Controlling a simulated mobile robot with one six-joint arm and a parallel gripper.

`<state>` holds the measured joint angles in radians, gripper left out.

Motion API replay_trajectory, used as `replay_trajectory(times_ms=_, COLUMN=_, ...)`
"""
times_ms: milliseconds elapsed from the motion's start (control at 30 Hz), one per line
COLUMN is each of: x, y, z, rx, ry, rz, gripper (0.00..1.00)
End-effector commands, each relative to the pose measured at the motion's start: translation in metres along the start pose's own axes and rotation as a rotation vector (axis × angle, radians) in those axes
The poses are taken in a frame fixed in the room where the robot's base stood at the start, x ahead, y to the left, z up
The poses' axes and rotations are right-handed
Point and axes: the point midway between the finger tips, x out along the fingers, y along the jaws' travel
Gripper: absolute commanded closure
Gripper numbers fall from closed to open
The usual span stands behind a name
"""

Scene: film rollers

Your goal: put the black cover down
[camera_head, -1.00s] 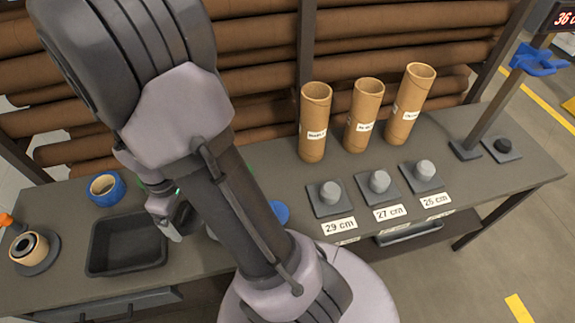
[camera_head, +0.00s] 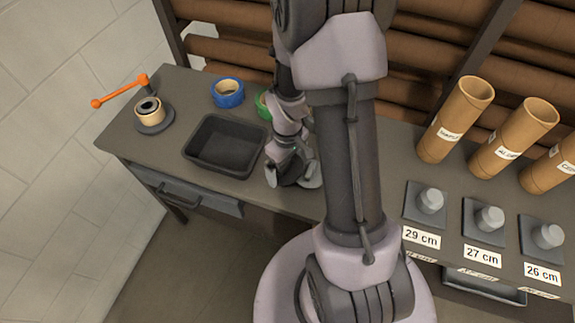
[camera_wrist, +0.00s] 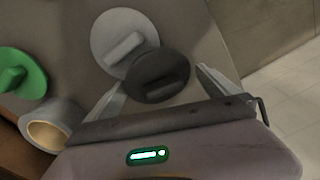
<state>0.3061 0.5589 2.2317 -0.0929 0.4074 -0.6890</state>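The black cover (camera_wrist: 160,72) is a dark round disc with a raised bar handle. In the wrist view it lies between the two spread fingers of my gripper (camera_wrist: 161,77). A small gap shows between it and the right fingertip; the left fingertip is close to its edge. It overlaps a light grey cover (camera_wrist: 115,36) with a similar handle; I cannot tell whether they touch. In the head view my gripper (camera_head: 289,178) is low at the bench's front edge, right of the black tray, with the dark cover partly hidden there.
The black tray (camera_head: 250,162) is empty. A roller with an orange crank (camera_head: 120,91) stands left. A green cover (camera_wrist: 22,73) and tape roll (camera_wrist: 53,126) lie left in the wrist view. Cardboard tubes (camera_head: 455,120) stand right.

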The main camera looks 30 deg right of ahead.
Motion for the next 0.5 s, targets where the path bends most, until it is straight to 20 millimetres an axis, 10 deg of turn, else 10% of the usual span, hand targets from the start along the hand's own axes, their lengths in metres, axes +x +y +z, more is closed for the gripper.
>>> replay_trajectory(times_ms=267, x=-0.008, y=0.0, z=-0.001, rx=0.0, ry=0.001, rz=0.001, gripper=0.0)
replay_trajectory(times_ms=500, x=-0.076, y=0.001, z=-0.001, rx=0.0, ry=0.004, rz=0.002, gripper=0.0)
